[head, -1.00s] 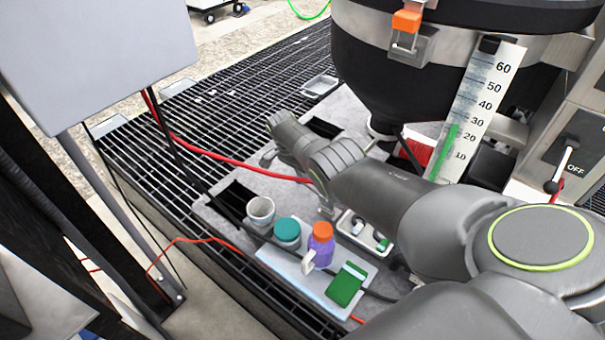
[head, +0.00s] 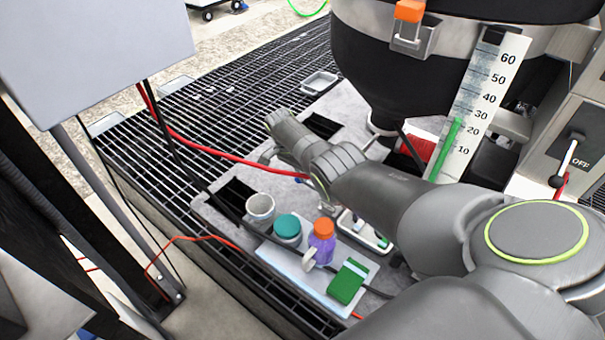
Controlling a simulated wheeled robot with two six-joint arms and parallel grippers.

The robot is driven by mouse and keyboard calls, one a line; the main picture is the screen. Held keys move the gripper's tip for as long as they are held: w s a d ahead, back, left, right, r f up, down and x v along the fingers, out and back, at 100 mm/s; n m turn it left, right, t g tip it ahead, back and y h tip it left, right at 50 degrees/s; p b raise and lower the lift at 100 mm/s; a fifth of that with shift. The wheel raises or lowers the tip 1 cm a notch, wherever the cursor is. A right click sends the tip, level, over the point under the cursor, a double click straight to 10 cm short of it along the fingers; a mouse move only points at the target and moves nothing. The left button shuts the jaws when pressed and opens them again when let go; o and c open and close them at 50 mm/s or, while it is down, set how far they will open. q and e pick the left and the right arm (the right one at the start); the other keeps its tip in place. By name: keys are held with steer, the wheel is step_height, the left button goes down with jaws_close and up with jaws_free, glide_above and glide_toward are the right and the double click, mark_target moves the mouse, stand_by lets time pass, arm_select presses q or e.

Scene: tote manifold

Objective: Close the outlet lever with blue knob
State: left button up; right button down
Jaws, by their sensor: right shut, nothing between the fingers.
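My right arm reaches in from the right across the grey platform below the black tank (head: 385,75). I cannot make out an outlet lever with a blue knob; the tank's outlet area is partly covered by my arm. My left gripper does not show.
A red hose (head: 225,157) crosses the platform. A white cup (head: 260,208), teal-lidded jar (head: 287,230), purple bottle (head: 321,243) and green box (head: 347,281) stand at the front. A level gauge (head: 478,105) leans by the tank. A switch lever (head: 568,160) marked OFF is at right.

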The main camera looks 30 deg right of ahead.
steer(key=shift+w+a, duration=0.1)
steer(key=shift+a, duration=0.15)
steer(key=p+v, duration=0.1)
steer(key=v, duration=1.6)
steer(key=shift+d+r, duration=0.25)
steer(key=shift+d, duration=0.05)
steer(key=shift+f, duration=0.1)
